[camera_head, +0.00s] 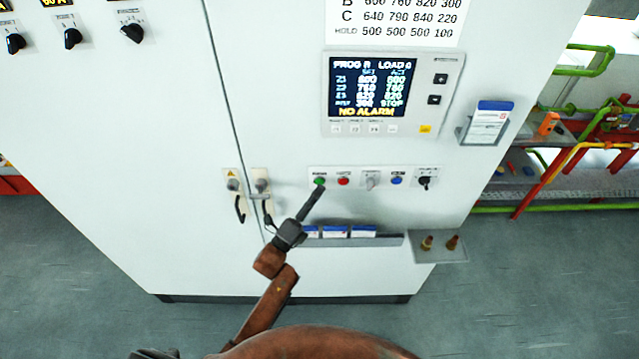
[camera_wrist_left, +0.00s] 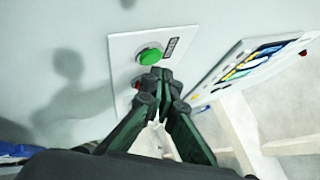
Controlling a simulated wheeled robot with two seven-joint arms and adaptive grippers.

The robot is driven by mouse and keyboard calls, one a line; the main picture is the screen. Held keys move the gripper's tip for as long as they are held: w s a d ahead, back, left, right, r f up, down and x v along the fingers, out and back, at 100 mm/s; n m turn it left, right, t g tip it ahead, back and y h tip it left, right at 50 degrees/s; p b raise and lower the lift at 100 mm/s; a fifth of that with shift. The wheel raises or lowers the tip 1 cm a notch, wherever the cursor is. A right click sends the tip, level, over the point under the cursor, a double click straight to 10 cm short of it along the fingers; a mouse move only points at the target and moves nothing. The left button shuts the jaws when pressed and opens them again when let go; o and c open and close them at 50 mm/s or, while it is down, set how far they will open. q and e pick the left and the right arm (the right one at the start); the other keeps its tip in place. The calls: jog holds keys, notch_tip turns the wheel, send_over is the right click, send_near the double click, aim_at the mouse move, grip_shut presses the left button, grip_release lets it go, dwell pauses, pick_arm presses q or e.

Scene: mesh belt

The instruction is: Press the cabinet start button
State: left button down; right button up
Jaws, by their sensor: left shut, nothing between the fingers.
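The cabinet (camera_head: 290,130) is white and fills most of the head view. Its green button (camera_head: 319,181) is the leftmost control on a pale strip below the display. My left gripper (camera_head: 319,189) is shut and empty, with its tips just below the green button in the head view. In the left wrist view the green button (camera_wrist_left: 149,56) stands out from its plate, just beyond the shut fingertips (camera_wrist_left: 153,76). I cannot tell whether the tips touch it. A red button (camera_wrist_left: 136,83) is partly hidden behind the fingers. My right gripper is not in view.
A red button (camera_head: 343,181), a key switch (camera_head: 371,180), a blue button (camera_head: 397,180) and a black selector (camera_head: 424,182) sit to the right. The display (camera_head: 371,87) reads STOP and NO ALARM. A door handle (camera_head: 262,190) is at left; a small shelf (camera_head: 438,250) juts out below.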

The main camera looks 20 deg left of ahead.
pick_arm(q)
jog(key=shift+w+a, duration=0.1)
jog(key=shift+w, duration=0.15)
jog(key=shift+w+a+b, duration=0.15)
jog(key=shift+w+b, duration=0.25)
jog(key=shift+w, duration=0.05)
dwell(0.7)
jog(key=shift+s, duration=0.15)
jog(key=shift+s+d, duration=0.3)
jog(key=shift+s, duration=0.45)
